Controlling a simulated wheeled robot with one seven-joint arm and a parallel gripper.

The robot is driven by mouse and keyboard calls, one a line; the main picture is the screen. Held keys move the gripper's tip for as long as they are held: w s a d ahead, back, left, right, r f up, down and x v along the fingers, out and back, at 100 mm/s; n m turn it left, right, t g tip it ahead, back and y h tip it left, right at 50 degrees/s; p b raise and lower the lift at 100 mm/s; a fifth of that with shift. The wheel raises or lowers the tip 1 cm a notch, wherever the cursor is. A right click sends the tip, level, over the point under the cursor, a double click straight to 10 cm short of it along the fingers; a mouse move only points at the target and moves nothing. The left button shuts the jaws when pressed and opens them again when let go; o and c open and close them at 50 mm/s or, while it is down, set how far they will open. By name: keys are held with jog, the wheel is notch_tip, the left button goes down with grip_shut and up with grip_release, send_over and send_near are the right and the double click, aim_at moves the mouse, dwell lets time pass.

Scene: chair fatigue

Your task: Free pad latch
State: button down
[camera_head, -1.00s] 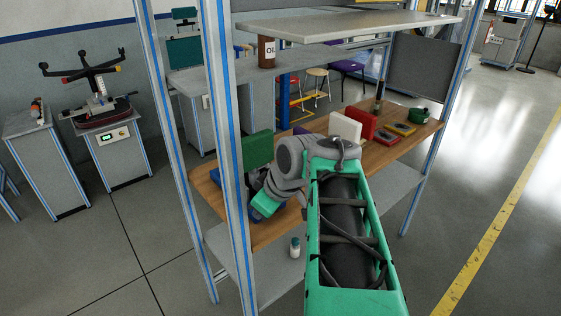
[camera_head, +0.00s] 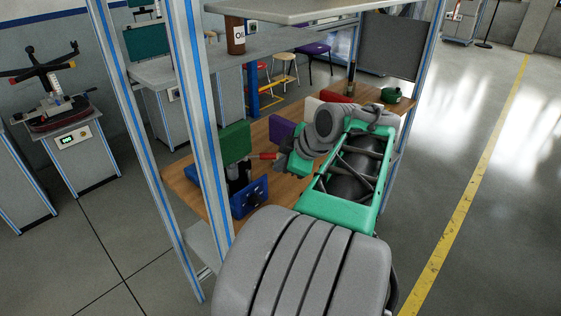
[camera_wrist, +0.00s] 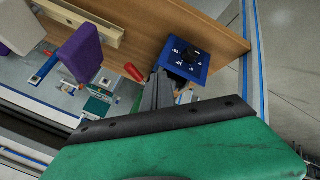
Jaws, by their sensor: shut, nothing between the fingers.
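A red handle (camera_head: 268,156) sticks out beside the green upright pad (camera_head: 235,143) on the wooden bench; I cannot tell whether it is the pad latch. A red handle also shows in the wrist view (camera_wrist: 134,72), just left of the fingers. My gripper (camera_wrist: 160,88) is shut and empty, close to the blue panel (camera_wrist: 180,64) with its black knob. In the head view my arm reaches over the bench from the right, and the fingertips are not clear. The blue panel in the head view (camera_head: 250,197) stands in front of the green pad.
A purple pad (camera_wrist: 81,52) and a white pad (camera_wrist: 20,27) stand farther along the bench. The rack's blue-striped post (camera_head: 205,140) rises left of my arm, and a grey shelf (camera_head: 310,10) hangs above. A brown bottle (camera_head: 236,36) stands behind.

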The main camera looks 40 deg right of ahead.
aim_at(259, 158)
jog(key=x, duration=0.6)
jog(key=shift+a, duration=0.1)
jog(key=w+d+p, duration=0.1)
jog(key=w+d, duration=0.1)
jog(key=shift+w+d+r+p, duration=0.35)
jog(key=shift+w+d+p, duration=0.05)
